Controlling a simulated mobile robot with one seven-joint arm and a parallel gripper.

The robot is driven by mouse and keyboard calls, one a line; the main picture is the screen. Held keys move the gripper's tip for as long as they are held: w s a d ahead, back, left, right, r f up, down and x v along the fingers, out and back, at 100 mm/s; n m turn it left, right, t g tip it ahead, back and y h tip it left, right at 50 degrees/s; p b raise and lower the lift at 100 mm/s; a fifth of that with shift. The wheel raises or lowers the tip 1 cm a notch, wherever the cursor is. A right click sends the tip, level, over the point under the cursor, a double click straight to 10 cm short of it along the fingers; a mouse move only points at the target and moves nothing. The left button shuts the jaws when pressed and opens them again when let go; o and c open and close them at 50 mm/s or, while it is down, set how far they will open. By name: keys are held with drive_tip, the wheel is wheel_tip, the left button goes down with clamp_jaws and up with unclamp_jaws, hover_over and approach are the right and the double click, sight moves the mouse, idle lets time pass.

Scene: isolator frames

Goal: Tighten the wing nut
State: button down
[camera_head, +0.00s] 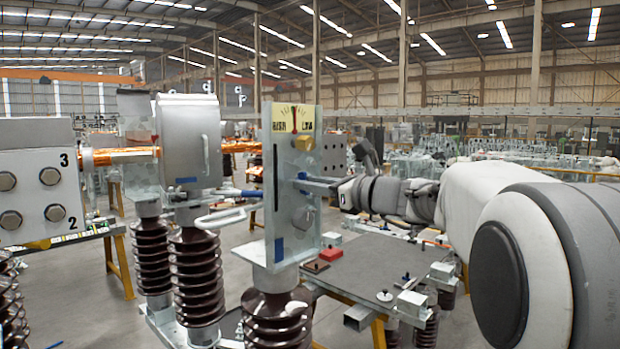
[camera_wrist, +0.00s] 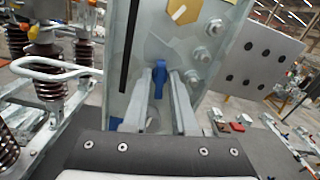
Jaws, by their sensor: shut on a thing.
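The wing nut (camera_wrist: 159,76) is blue and sits on the face of an upright grey metal plate (camera_wrist: 118,65) in the wrist view. My gripper (camera_wrist: 166,80) has its two grey fingers reaching up to the plate, one on each side of the wing nut's lower part. It is shut on the wing nut. In the head view my gripper (camera_head: 308,183) reaches from the right to the plate (camera_head: 288,222), which stands on a brown ribbed insulator. The wing nut's stud is hidden behind the fingers.
Hex bolts (camera_wrist: 209,42) sit right of the wing nut, near a yellow hexagonal part (camera_wrist: 183,13). A bent bar handle (camera_head: 221,217) juts out left of the plate. A grey-topped table (camera_head: 375,268) with loose parts stands below my arm. More brown insulators (camera_head: 196,275) stand at left.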

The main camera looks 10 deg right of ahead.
idle(0.4)
drive_tip(key=c, duration=0.7)
unclamp_jaws()
drive_tip(key=shift+d, duration=0.1)
drive_tip(key=b+v, duration=0.3)
drive_tip(key=v, duration=1.4)
drive_tip(key=shift+s, duration=0.15)
